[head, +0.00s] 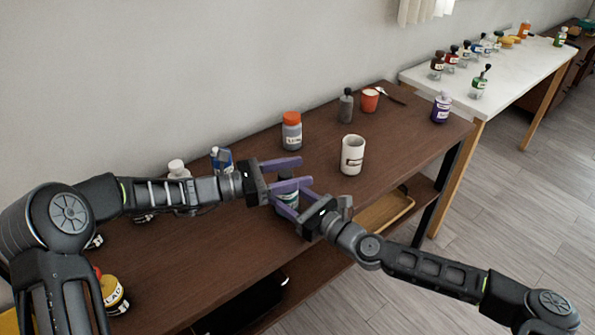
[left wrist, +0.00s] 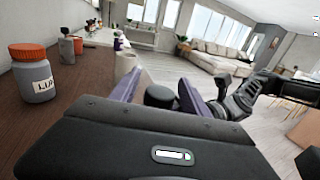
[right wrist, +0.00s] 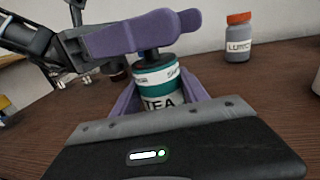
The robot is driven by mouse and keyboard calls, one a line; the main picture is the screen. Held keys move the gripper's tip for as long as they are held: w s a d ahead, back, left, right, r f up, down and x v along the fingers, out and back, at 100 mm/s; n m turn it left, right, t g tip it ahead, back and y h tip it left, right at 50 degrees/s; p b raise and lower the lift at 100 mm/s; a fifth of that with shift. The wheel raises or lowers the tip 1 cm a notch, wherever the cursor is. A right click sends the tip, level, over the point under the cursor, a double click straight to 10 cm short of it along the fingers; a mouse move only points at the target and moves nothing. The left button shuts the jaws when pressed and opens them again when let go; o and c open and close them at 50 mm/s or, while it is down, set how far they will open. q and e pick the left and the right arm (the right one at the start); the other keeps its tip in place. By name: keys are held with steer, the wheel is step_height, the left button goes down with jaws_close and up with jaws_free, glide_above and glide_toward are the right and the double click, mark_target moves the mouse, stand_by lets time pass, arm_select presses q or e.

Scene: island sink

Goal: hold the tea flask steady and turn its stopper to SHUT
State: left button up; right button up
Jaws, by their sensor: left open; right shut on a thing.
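The tea flask (head: 289,197) stands on the brown table, mostly hidden by my grippers in the head view. In the right wrist view it is teal and white with a "TEA" label (right wrist: 160,102). My right gripper (head: 288,203) is shut on the flask's body, one finger on each side. The dark stopper (left wrist: 160,95) is at the top of the flask. My left gripper (head: 304,172) is open at the stopper, its purple fingers on either side in the left wrist view. Contact with the stopper and its turn position cannot be made out.
A white mug (head: 352,157) and an orange-lidded jar (head: 291,133) stand behind the flask. A grey bottle (head: 346,106) and an orange cup (head: 370,101) are farther back. A blue bottle (head: 223,160) is close to my left arm. A yellow jar (head: 114,294) is at front left.

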arm_select(q)
steer(key=shift+w+d, duration=0.1)
steer(key=shift+d, duration=0.2)
steer(key=shift+c, duration=0.4)
jaws_close()
